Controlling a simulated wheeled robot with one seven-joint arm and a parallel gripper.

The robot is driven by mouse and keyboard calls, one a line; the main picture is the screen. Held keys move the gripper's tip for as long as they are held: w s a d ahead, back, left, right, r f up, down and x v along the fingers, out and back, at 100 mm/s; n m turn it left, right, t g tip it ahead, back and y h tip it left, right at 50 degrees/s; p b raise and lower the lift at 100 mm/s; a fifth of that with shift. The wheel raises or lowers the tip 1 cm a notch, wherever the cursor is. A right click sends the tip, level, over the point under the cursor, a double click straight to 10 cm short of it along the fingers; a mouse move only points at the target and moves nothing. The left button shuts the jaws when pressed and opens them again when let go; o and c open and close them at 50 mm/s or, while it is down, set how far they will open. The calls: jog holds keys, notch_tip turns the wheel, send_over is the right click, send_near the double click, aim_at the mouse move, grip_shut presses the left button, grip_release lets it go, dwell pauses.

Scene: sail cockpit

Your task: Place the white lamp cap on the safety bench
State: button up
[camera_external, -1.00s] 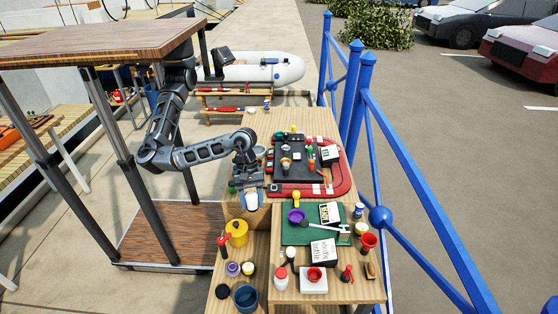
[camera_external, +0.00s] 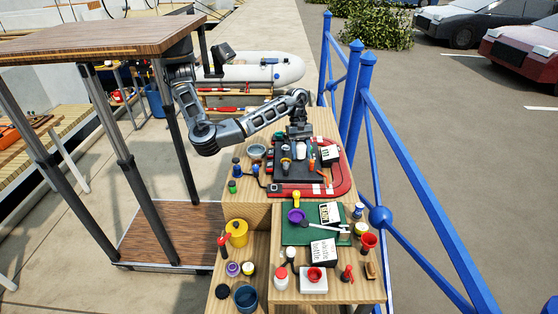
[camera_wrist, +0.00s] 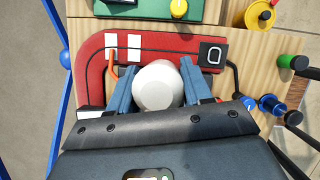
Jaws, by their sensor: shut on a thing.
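The white lamp cap (camera_wrist: 157,85) is a smooth round dome between the two blue fingers in the wrist view. My gripper (camera_wrist: 160,88) is shut on it. In the external view my gripper (camera_external: 300,146) points down over the far part of the dark board, with the white cap (camera_external: 301,151) showing just under it. I cannot tell how high the cap is above the board. No bench is labelled as the safety bench. A low wooden bench (camera_external: 262,93) with red items stands at the back, before a grey inflatable boat.
The dark board (camera_external: 287,177) has a red border (camera_external: 347,176) and several small fittings. A grey bowl (camera_external: 257,151) and small knobs lie left of it. A green mat (camera_external: 298,235) with a purple item is nearer. A blue railing (camera_external: 405,170) runs along the right.

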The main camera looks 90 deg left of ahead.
jog(key=w+a+p, duration=0.2)
jog(key=w+a, duration=0.1)
jog(key=a, duration=3.2)
notch_tip(320, 180, down, 4)
jog(key=shift+s+d+f, duration=0.1)
jog(key=shift+s+d, duration=0.05)
jog(key=shift+f, duration=0.2)
jog(key=shift+a+f, duration=0.2)
jog(key=shift+a, duration=0.05)
jog(key=w+a+f, duration=0.1)
jog(key=a+f, duration=0.1)
jog(key=a, duration=0.1)
jog(key=w+a+f+b, duration=0.1)
jog(key=a+f, duration=0.1)
jog(key=a, duration=0.1)
jog(key=w+a+f+b, duration=0.1)
jog(key=a+f, duration=0.1)
jog(key=a, duration=0.2)
jog(key=shift+w+a+f, duration=0.1)
jog(key=shift+w+f, duration=0.1)
jog(key=shift+w, duration=0.15)
jog(key=shift+a+f, duration=0.1)
jog(key=shift+f, duration=2)
jog(key=shift+f, duration=0.1)
